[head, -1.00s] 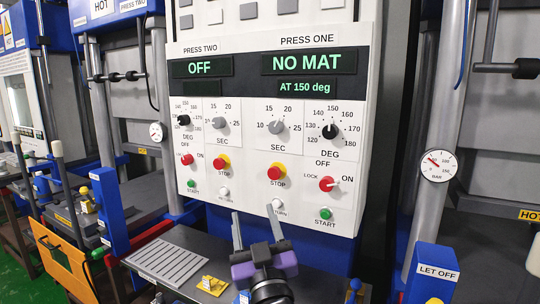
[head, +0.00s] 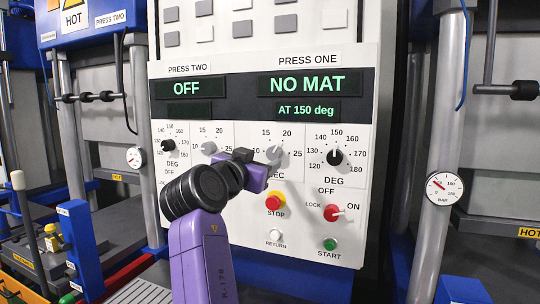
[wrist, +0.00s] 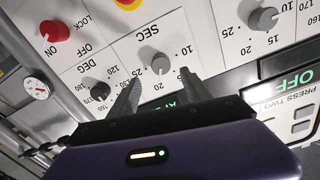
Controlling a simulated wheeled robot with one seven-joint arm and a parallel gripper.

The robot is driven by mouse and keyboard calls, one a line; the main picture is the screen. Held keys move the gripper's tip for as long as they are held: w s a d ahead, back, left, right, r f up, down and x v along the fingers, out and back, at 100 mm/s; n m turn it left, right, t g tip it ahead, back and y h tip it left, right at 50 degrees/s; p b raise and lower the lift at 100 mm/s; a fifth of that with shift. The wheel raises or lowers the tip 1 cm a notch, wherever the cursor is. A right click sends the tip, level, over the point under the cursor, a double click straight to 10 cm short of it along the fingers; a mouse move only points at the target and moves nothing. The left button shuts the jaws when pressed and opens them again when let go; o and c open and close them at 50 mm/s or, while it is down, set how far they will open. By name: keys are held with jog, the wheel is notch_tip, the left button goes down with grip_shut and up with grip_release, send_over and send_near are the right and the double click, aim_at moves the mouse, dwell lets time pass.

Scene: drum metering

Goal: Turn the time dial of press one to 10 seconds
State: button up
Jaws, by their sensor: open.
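The time dial of press one (head: 274,152) is a grey knob on the white panel, ringed by marks 10, 15, 20 and 25 above SEC. Its pointer setting is too small to read surely. In the wrist view the same dial (wrist: 160,64) appears upside down, between and just beyond my fingertips. My gripper (wrist: 159,76) is open and empty, its two fingers pointing at the panel on either side of the dial, apparently not touching it. In the head view my gripper's body (head: 255,176) is just below left of the dial and hides its own fingers.
The press one temperature dial (head: 335,157) is black and right of the time dial. A red stop button (head: 274,202), red lock knob (head: 332,212) and green start button (head: 329,244) sit below. The press two time dial (head: 209,148) is to the left. The display (head: 309,83) reads NO MAT.

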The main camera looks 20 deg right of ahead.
aim_at(273, 154)
jog(key=p+x, duration=0.1)
jog(key=x, duration=0.6)
jog(key=shift+w+d+p, duration=0.1)
jog(key=shift+w+p, duration=0.2)
jog(key=shift+p, duration=0.05)
grip_shut()
